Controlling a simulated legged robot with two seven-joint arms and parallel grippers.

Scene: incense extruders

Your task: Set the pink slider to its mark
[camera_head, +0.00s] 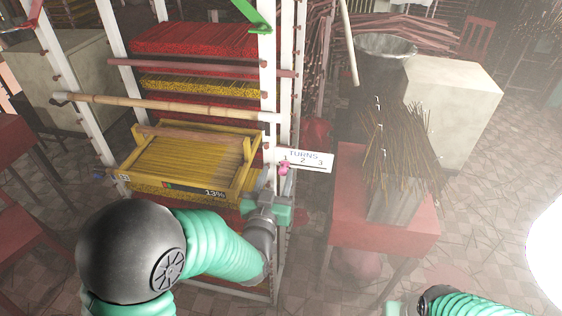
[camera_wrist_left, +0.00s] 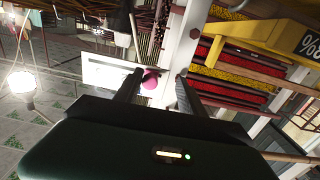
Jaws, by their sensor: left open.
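The pink slider (camera_head: 284,168) sits at the lower left of a white board (camera_head: 315,158) labelled TURNS with the numbers 1, 2 and 3, near the 1. My left gripper (camera_head: 279,180) is at the board's left end, just below the slider. In the left wrist view, the pink slider (camera_wrist_left: 150,82) shows between the two open fingers (camera_wrist_left: 155,90), and I cannot tell whether either touches it. The white board (camera_wrist_left: 103,72) extends left behind the fingers. The slider's mark cannot be made out. A teal part of my right gripper (camera_head: 394,308) shows at the bottom edge; its jaws are unclear.
A white-post rack (camera_head: 270,100) holds a yellow tray (camera_head: 150,190) of sticks, marked 13%, left of the board. A red table (camera_head: 350,225) with bundled sticks (camera_head: 388,150) stands to the right. Open tiled floor (camera_head: 480,235) lies at the lower right.

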